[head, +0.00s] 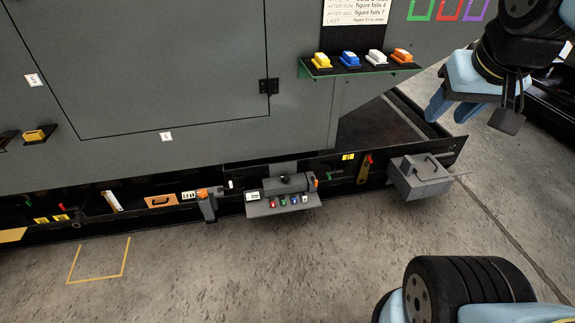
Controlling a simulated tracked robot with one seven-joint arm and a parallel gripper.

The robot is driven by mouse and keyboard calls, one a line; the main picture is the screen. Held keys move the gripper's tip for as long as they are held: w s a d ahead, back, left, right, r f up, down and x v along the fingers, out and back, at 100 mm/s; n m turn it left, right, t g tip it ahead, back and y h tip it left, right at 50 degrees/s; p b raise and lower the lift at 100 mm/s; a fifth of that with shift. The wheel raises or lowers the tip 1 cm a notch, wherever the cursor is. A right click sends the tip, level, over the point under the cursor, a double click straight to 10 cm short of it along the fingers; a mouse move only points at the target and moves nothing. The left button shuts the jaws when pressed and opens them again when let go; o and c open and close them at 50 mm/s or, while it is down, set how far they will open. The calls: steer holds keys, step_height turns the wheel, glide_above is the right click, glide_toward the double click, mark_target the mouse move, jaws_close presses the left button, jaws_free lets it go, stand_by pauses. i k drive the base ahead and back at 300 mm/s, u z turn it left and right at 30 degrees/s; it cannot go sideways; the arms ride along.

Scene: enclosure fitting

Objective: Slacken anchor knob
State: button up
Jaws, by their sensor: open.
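No part in the head view is clearly labelled as the anchor knob. A grey unit (283,205) low on the enclosure carries a dark rounded part (284,180) on top, an orange end and several small coloured buttons. A small dark knob-like part (78,215) sits further left on the low ledge. I cannot tell whether either is the anchor knob.
The grey enclosure (130,70) fills the upper left. A green-edged shelf (318,71) bears yellow, blue, white and orange blocks. A grey box (420,180) hangs at the right of the low ledge, near a red-tipped lever (364,170). A yellow outline (98,281) marks clear floor.

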mark_target(285, 178)
steer(key=z, duration=0.2)
steer(key=i, duration=0.9)
steer(key=u, duration=0.25)
